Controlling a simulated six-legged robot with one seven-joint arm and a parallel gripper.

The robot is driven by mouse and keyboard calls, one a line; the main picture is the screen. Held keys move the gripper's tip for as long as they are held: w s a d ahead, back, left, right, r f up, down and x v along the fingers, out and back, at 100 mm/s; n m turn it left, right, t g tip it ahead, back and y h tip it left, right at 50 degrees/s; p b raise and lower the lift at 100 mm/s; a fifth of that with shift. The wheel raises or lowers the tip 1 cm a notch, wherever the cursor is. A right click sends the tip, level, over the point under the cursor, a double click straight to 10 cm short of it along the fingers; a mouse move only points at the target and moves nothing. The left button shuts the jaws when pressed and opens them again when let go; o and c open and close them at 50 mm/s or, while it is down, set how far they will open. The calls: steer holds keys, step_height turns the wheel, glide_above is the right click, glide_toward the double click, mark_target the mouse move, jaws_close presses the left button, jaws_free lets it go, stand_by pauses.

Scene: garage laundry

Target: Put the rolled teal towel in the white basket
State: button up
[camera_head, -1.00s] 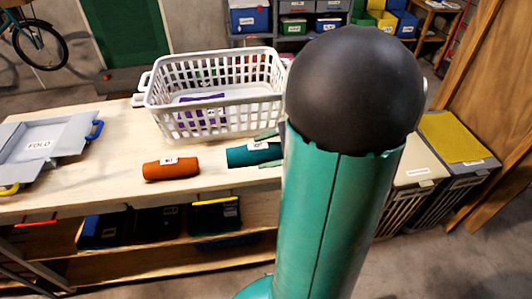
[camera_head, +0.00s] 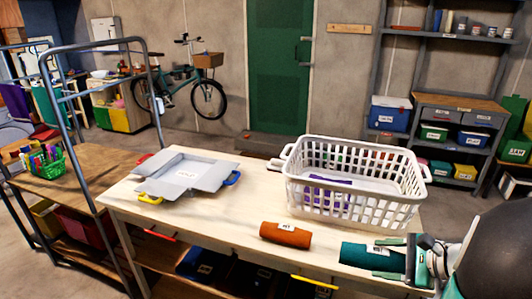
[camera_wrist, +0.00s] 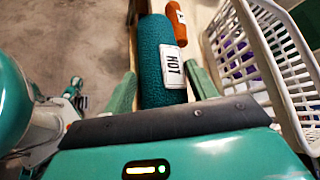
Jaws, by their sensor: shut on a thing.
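The rolled teal towel (camera_head: 362,255), with a white label, lies at the front right of the table, in front of the white basket. My gripper (camera_head: 390,258) comes from the right and is shut on it, one finger on each long side. The wrist view shows the towel (camera_wrist: 152,50) between my green fingers (camera_wrist: 160,88). Whether it touches the table or is slightly raised, I cannot tell. The white basket (camera_head: 350,203) stands upright just behind; a purple item (camera_head: 328,192) shows inside it.
A rolled orange towel (camera_head: 286,235) lies left of the teal one, also in front of the basket. A grey folding board (camera_head: 185,176) lies on the table's left. The wooden tabletop (camera_head: 235,212) is bare between them. The basket's slatted wall (camera_wrist: 238,65) is close to my right finger.

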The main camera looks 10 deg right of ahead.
steer(key=shift+m+t+h, duration=0.5)
steer(key=shift+m+h, duration=0.3)
steer(key=shift+m, duration=0.1)
steer(key=w+a, duration=0.3)
steer(key=w, duration=0.1)
steer(key=w+a, duration=0.3)
steer(key=w, duration=0.2)
steer(key=w+a+f, duration=0.1)
steer(key=w+a, duration=0.2)
steer(key=w, duration=0.2)
steer(key=shift+w, duration=0.2)
steer(key=w+a+f, duration=0.1)
steer(key=w+a, duration=0.1)
steer(key=a, duration=0.2)
steer(key=w+a+f+m+h, duration=0.1)
steer(key=w+a+f, duration=0.1)
steer(key=a, duration=0.3)
steer(key=w+a+f+m+t+h, duration=0.1)
steer(key=a+f, duration=0.1)
steer(key=a, duration=0.3)
steer(key=shift+w+f, duration=0.25)
steer(key=shift+w, duration=0.15)
steer(key=shift+d, duration=0.15)
